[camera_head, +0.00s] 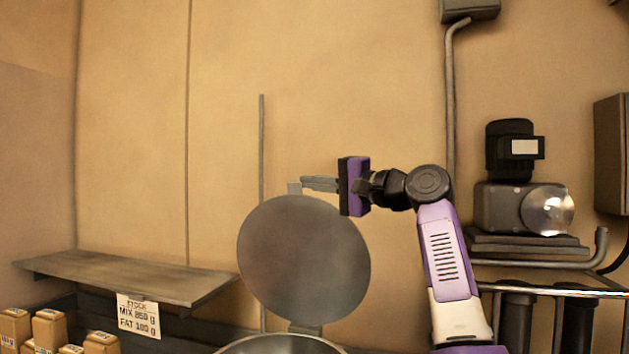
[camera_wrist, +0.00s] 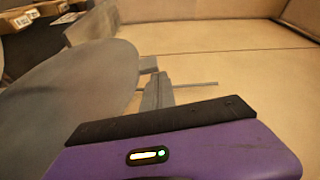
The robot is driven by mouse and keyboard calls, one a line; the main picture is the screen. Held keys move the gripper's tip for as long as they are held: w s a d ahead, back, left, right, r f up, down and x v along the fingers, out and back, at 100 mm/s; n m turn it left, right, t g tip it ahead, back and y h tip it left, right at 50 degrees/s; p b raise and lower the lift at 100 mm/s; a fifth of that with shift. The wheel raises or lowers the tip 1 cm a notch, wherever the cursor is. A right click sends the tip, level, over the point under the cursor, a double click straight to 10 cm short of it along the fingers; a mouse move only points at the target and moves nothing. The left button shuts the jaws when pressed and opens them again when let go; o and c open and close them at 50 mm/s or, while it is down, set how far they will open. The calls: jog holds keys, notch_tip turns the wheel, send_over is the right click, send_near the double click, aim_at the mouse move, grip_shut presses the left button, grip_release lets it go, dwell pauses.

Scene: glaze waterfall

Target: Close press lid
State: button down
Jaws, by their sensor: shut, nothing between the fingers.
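The press lid (camera_head: 304,258) is a round grey disc standing open, nearly upright, above the round rim of the press (camera_head: 285,346) at the bottom of the head view. A small tab (camera_head: 294,188) sticks up at its top edge. My gripper (camera_head: 306,183) is shut and empty, with its fingers pointing left just beside the tab at the lid's top; I cannot tell whether they touch. In the wrist view the lid (camera_wrist: 70,115) fills the left side, and my gripper's fingers (camera_wrist: 155,85) reach out near its edge. The inside of the press is hidden.
A wooden shelf (camera_head: 130,276) with a stock sign (camera_head: 139,316) is at the left, with several small boxes (camera_head: 48,328) below. A motor unit (camera_head: 510,205) and pipes stand at the right. A thin vertical rod (camera_head: 262,150) rises behind the lid.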

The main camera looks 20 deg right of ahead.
jog(key=shift+s+f, duration=0.1)
dwell(0.3)
jog(key=s+a+f+n+y+b, duration=0.3)
jog(key=s+a+f+n+b, duration=0.65)
jog(key=s+b, duration=0.65)
jog(key=s+a+f+n+y+b, duration=0.1)
jog(key=s+a+f+n+b, duration=0.1)
jog(key=f+b, duration=0.4)
jog(key=s+a+f+n+y+b, duration=0.1)
jog(key=s+a+f+b, duration=0.3)
jog(key=f, duration=0.7)
jog(key=shift+s+a+n+b, duration=0.35)
jog(key=shift+a+n+b, duration=0.3)
jog(key=shift+b, duration=0.6)
jog(key=shift+d, duration=0.1)
